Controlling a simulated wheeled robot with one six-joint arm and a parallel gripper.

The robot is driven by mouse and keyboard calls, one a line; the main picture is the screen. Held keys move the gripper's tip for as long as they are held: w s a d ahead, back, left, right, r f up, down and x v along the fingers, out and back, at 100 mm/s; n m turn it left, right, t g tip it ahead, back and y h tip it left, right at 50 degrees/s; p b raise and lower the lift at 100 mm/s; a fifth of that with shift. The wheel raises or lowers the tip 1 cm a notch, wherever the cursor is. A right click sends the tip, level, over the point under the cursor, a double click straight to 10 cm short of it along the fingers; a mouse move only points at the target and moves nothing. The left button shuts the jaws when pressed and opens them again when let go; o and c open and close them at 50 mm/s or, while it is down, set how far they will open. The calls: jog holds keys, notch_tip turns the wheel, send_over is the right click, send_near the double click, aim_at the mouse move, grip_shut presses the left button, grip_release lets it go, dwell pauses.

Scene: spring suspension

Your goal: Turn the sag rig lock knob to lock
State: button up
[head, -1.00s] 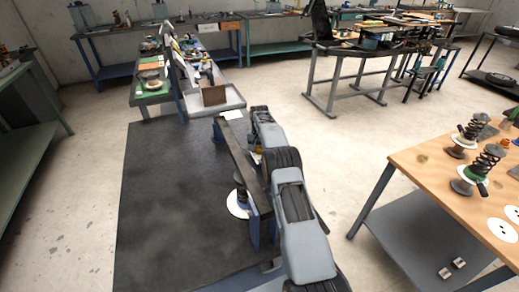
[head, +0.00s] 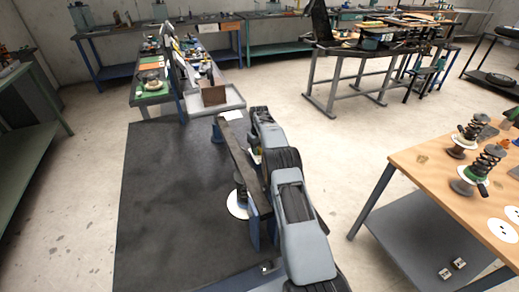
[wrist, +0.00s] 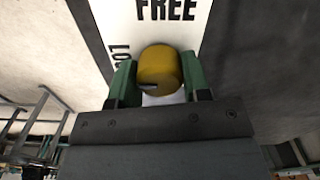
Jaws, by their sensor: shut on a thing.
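The lock knob (wrist: 160,70) is a yellow cylinder in the middle of the wrist view, with a small dark mark low on its face. My gripper (wrist: 160,82) has its two green fingers shut on the knob, one on each side. The knob stands in front of a white label plate (wrist: 197,25) that reads "FREE" above it, with part of other lettering at its left. In the head view the sag rig (head: 246,170) is a dark beam on blue legs. My arm hides the knob and my gripper there.
A spring unit on a white disc (head: 237,205) stands at the rig's left side. A wooden-topped table (head: 420,160) with spring units is on the right.

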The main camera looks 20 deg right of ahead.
dwell(0.4)
jog(key=o, duration=0.9)
notch_tip(320, 180, up, 14)
jog(key=p, duration=0.4)
jog(key=shift+f, duration=0.1)
